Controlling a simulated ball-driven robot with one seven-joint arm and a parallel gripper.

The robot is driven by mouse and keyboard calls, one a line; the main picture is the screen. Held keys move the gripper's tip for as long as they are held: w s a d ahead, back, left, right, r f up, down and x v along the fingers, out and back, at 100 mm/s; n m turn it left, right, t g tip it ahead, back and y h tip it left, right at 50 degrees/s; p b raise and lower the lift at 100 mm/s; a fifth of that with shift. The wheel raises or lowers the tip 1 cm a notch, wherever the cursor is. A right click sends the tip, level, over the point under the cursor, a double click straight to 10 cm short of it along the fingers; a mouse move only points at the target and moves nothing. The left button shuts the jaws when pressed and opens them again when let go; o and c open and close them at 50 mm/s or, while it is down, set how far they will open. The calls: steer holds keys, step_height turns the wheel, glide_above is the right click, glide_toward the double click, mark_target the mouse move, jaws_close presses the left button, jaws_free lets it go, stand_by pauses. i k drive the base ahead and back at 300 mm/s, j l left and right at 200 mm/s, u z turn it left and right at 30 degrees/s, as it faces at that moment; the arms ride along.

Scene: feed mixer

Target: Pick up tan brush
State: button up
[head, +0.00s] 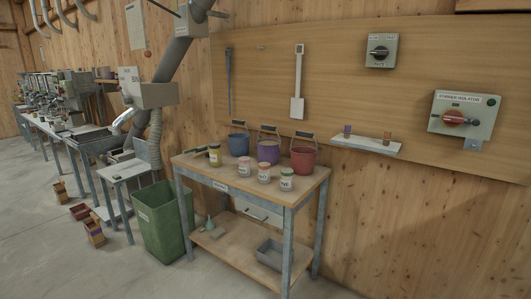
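I cannot make out a tan brush for certain. A small brown item (387,138) stands on the small wall shelf (366,145) at the right, and it is too small to tell whether it is a brush. A small purple item (347,130) stands on the same shelf, to its left. A dark long-handled tool (229,82) and a pale flat-bladed paddle (297,105) hang on the wooden board. My gripper is not in view.
A wooden-topped bench (215,177) holds blue (238,144), purple (268,151) and red (303,160) buckets and several labelled jars. A green bin (162,222) stands left of it. Wall boxes with knobs (381,51) (463,115) are at right. Grey floor (60,255) is open at front left.

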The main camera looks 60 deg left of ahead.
mark_target(207, 152)
steer(key=u, duration=2.2)
steer(key=i+u, duration=0.15)
steer(key=i, duration=0.4)
steer(key=i+l+u, duration=0.15)
steer(key=i, duration=0.4)
